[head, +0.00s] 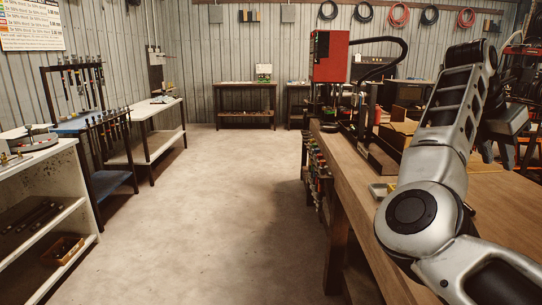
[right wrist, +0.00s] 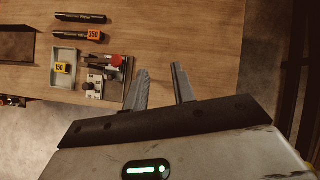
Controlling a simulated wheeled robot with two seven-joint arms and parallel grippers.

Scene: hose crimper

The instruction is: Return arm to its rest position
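My right arm (head: 436,160) is raised and bent over the wooden workbench (head: 490,205) at the right of the head view. My right gripper (head: 508,155) hangs fingers down beyond the forearm, partly hidden by it. In the right wrist view, the right gripper (right wrist: 160,78) has its two grey fingers apart with nothing between them. Bare bench top shows beyond the fingertips. My left arm and left gripper are not in view.
A red crimper machine (head: 330,57) with a black hose stands at the bench's far end. A grey tray (right wrist: 64,68), a small metal fixture with a red knob (right wrist: 117,60) and dark rods (right wrist: 80,18) lie left of the fingers. The floor (head: 225,190) left of the bench is clear.

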